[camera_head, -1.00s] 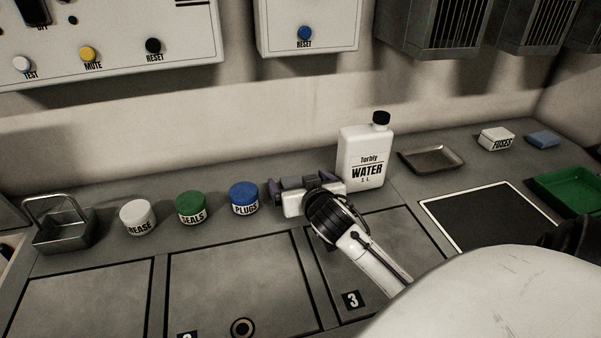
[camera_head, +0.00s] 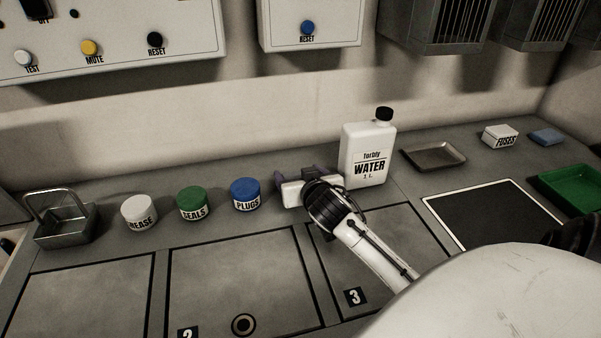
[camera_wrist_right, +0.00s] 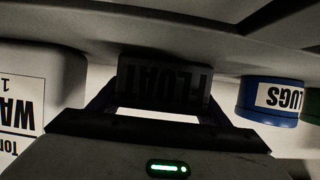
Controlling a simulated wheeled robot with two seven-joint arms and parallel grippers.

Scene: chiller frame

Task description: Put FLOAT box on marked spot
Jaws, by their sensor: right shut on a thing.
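My right gripper (camera_head: 304,177) is at the back of the counter, between the blue-lidded PLUGS tub and the white WATER bottle (camera_head: 368,157). It is shut on the dark FLOAT box (camera_wrist_right: 163,83), whose lettering appears upside down in the right wrist view. In the head view the gripper hides the box, and I cannot tell if the box touches the counter. A black square with a white border (camera_head: 490,219) lies on the counter at the right. A small dark ring (camera_head: 243,325) shows on the panel marked 2. My left gripper is not in view.
Left of the gripper stand the PLUGS tub (camera_head: 245,195), SEALS tub (camera_head: 194,204), GREASE tub (camera_head: 139,212) and a metal basket (camera_head: 62,220). To the right are a shallow metal tray (camera_head: 434,154), FUSES box (camera_head: 500,137), blue block (camera_head: 546,137) and green tray (camera_head: 572,188).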

